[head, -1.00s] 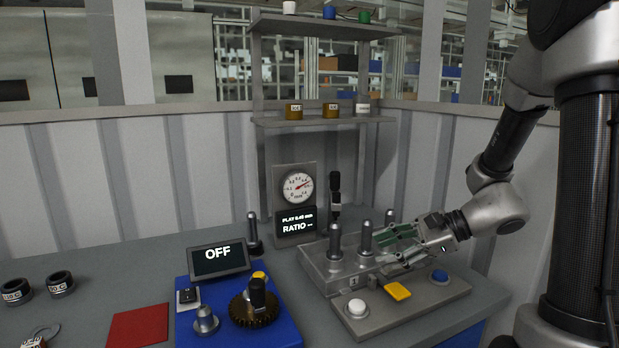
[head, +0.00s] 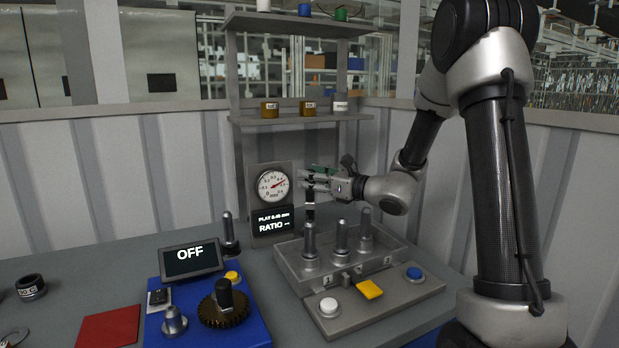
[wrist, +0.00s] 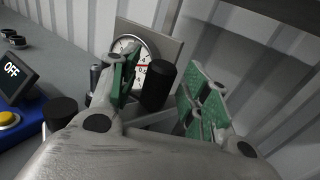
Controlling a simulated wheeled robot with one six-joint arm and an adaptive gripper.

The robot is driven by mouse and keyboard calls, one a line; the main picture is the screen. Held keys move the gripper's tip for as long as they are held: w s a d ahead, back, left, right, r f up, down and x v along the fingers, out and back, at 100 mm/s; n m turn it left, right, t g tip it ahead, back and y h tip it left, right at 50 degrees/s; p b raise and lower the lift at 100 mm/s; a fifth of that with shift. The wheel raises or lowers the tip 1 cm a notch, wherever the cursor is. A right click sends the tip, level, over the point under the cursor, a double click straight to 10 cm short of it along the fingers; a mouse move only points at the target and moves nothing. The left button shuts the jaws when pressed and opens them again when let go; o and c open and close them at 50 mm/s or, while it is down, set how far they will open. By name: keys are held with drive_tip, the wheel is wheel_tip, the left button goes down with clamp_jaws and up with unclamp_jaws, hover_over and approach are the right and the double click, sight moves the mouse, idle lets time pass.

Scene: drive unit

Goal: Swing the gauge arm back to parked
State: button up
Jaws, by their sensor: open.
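The gauge (head: 272,186) has a round white dial with a red needle, above a dark display reading PLAY and RATIO. The gauge arm's upright black handle (head: 309,211) stands just right of the gauge, its upper part hidden by my gripper in the head view. My gripper (head: 312,178) is open at the handle's height. In the wrist view, the black handle (wrist: 158,86) appears between the green-padded fingers (wrist: 163,82), nearer the left finger. I cannot tell whether it touches. The dial (wrist: 131,52) shows behind the left finger.
The grey housing (head: 290,263) with several upright metal posts stands in front of the handle. A base with white, yellow and blue buttons lies before it. Left are the OFF screen (head: 191,257), blue board (head: 262,333) and red mat (head: 108,327). A shelf (head: 300,120) stands behind.

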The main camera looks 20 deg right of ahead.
drive_tip(key=shift+w+a, duration=0.35)
drive_tip(key=shift+w, duration=0.05)
clamp_jaws()
